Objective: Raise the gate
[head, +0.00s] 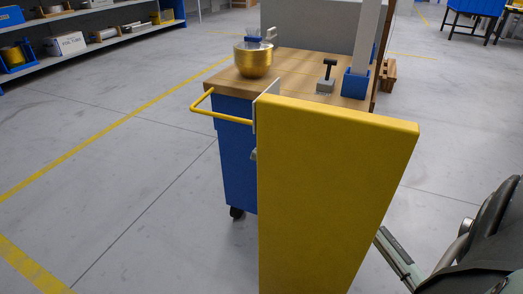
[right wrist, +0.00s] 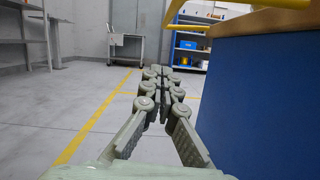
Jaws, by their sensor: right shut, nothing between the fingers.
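A large yellow panel (head: 330,190), which looks like the gate, stands upright at the near end of a blue cart with a wooden top (head: 300,68). It hides much of the cart's near side. My right gripper (head: 384,240) is low at the right of the head view, beside the panel's right edge, with no contact visible. In the right wrist view, the right gripper (right wrist: 160,73) is shut and empty, its fingers together. The cart's blue side (right wrist: 265,95) is to the right of it there. My left gripper is not in view.
On the cart are a gold bowl (head: 253,60), a small black-handled lever (head: 327,76) and a grey post in a blue base (head: 355,83). A yellow handle (head: 200,107) sticks out left. Shelves (head: 75,22) stand far left. The grey floor around is open.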

